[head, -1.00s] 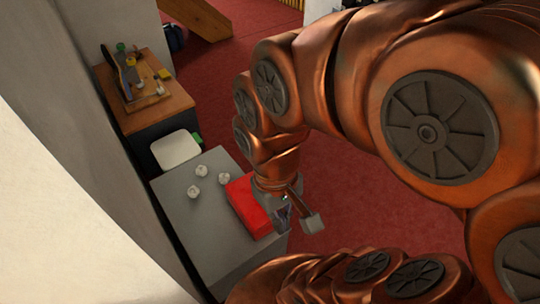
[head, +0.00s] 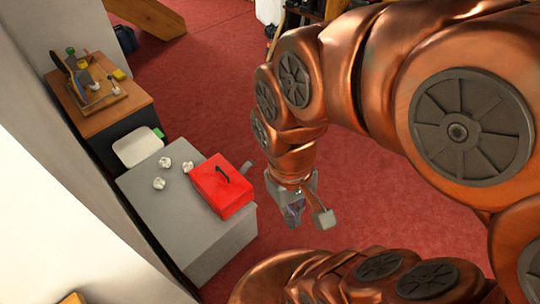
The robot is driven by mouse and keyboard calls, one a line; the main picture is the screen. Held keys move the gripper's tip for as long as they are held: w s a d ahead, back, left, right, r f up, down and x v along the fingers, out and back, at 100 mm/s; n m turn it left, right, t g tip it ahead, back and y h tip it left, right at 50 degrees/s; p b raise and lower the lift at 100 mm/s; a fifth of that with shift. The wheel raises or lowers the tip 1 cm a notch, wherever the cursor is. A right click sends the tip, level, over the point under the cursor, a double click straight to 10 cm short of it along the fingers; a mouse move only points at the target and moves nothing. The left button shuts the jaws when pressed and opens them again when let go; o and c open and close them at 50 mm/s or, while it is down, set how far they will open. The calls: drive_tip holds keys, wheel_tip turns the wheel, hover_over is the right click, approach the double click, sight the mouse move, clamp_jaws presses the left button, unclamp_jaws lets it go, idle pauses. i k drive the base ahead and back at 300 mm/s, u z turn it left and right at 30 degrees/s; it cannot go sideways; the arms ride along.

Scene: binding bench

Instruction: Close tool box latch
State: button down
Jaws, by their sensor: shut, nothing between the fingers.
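The red tool box (head: 218,192) sits on the grey bench top (head: 165,215), near its right edge. A dark handle lies across its lid, which looks down. A small grey piece (head: 246,168) sticks out at the box's upper right corner; I cannot tell whether it is the latch. My gripper (head: 294,211) is shut and empty, to the right of the box and apart from it, over the red floor. The front faces of the box are small in view, and I cannot make out a latch there.
Several crumpled white balls (head: 165,162) lie on the bench left of the box. A white bin (head: 138,147) stands behind the bench. A wooden-topped cabinet (head: 100,105) with tools stands further back. Red floor (head: 215,85) is open beyond.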

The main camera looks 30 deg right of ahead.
sight(244, 168)
drive_tip(key=z, duration=0.2)
drive_tip(key=i, duration=0.5)
drive_tip(key=u, duration=0.2)
drive_tip(key=k, duration=1.2)
drive_tip(key=u, duration=0.65)
drive_tip(key=i, duration=0.95)
drive_tip(key=z, duration=0.55)
